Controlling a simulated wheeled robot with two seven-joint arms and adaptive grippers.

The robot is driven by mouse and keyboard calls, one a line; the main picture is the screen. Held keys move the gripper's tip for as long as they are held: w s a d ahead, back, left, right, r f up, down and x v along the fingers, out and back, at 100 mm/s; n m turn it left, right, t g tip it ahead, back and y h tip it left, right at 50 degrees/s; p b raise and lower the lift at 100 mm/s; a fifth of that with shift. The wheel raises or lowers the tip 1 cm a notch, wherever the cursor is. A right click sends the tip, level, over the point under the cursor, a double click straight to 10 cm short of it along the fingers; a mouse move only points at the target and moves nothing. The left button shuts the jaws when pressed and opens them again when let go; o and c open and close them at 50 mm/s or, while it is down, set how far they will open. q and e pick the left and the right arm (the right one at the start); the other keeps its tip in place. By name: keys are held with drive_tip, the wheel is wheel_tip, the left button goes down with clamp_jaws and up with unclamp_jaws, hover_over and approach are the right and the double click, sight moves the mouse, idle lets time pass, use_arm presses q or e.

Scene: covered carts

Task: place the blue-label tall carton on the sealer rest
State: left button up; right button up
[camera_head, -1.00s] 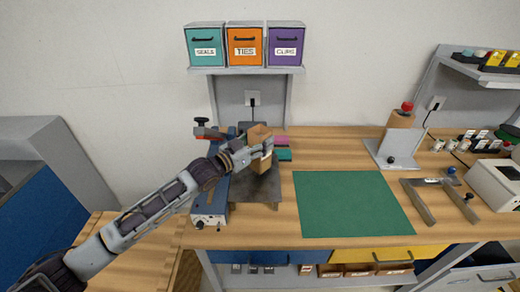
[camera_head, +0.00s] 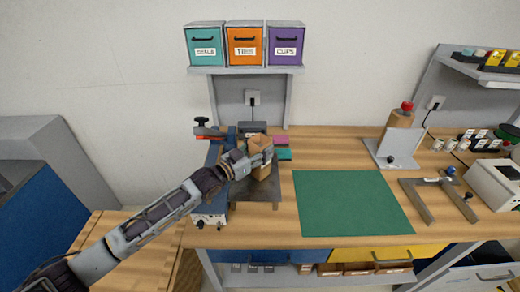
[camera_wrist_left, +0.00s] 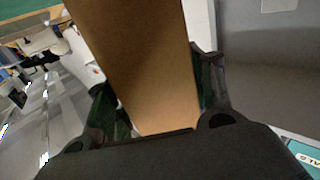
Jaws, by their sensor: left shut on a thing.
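My left gripper (camera_head: 261,153) is shut on the carton's upper part. In the left wrist view the carton (camera_wrist_left: 145,60) stands between the fingers of my left gripper (camera_wrist_left: 157,97), its plain brown face towards the camera. I see no blue label clearly. I cannot tell whether the carton's base touches the plate. My right gripper is not in view.
A green mat (camera_head: 352,203) covers the bench to the right. A shelf with teal, orange and purple drawers (camera_head: 246,46) stands behind. A grey stand (camera_head: 399,147) and metal bracket (camera_head: 438,194) are farther right.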

use_arm(q)
drive_tip(key=shift+f, duration=0.15)
drive_tip(key=o, duration=1.3)
drive_tip(key=shift+c, duration=0.2)
drive_tip(key=b+v, duration=0.1)
drive_tip(key=v, duration=1.1)
drive_tip(key=shift+r, duration=0.2)
